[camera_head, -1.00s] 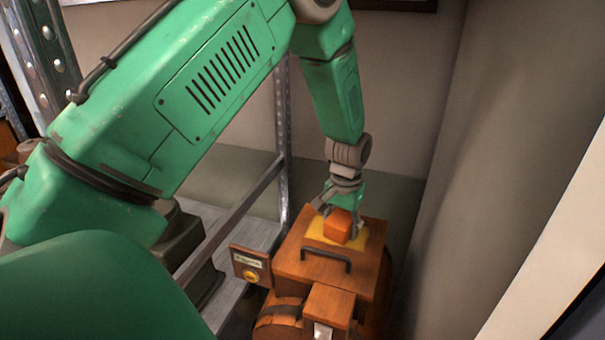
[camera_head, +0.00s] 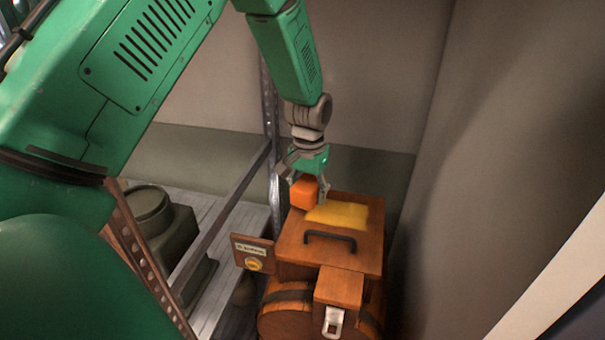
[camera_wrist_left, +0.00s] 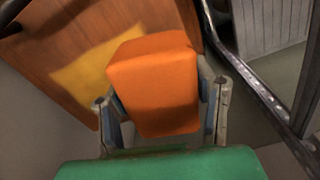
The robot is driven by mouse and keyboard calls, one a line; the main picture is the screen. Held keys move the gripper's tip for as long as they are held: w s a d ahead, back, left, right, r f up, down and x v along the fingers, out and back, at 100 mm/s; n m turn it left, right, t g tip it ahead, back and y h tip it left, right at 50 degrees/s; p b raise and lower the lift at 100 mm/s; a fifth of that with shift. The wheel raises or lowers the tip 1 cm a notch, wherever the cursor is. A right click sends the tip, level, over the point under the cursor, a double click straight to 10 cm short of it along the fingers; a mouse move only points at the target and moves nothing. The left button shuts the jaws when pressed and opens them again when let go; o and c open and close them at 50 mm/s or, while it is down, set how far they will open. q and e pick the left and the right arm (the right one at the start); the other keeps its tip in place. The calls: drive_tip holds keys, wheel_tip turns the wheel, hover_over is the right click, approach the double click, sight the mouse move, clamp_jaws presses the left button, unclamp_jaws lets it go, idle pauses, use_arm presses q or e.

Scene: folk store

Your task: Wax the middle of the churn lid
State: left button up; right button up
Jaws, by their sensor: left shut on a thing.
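The wooden churn (camera_head: 300,310) stands below my left arm, with its square lid (camera_head: 360,242) on top. A yellow patch (camera_head: 340,215) covers the middle of the lid; it also shows in the left wrist view (camera_wrist_left: 80,68). A black handle (camera_head: 330,238) crosses the lid's near part. My left gripper (camera_head: 308,188) is shut on an orange block (camera_head: 303,193), at the lid's far left edge beside the patch. In the left wrist view the block (camera_wrist_left: 155,85) sits between both fingers. Whether it touches the lid is unclear. My right gripper is out of view.
A small wooden sign with a yellow round mark (camera_head: 253,254) is at the churn's left. A metal shelf (camera_head: 215,255) with a dark green object (camera_head: 165,230) stands further left, its upright (camera_head: 272,150) close to the gripper. Walls close in behind and right.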

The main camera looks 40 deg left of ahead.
sight(309, 183)
use_arm(q)
wheel_tip(309, 183, up, 3)
drive_tip(key=shift+d+r, duration=0.15)
drive_tip(key=shift+a+r, duration=0.2)
drive_tip(key=shift+r, duration=0.35)
drive_tip(key=shift+a+r, duration=0.2)
drive_tip(key=shift+r, duration=0.3)
drive_tip(key=shift+d+r, duration=0.1)
drive_tip(key=shift+d, duration=0.25)
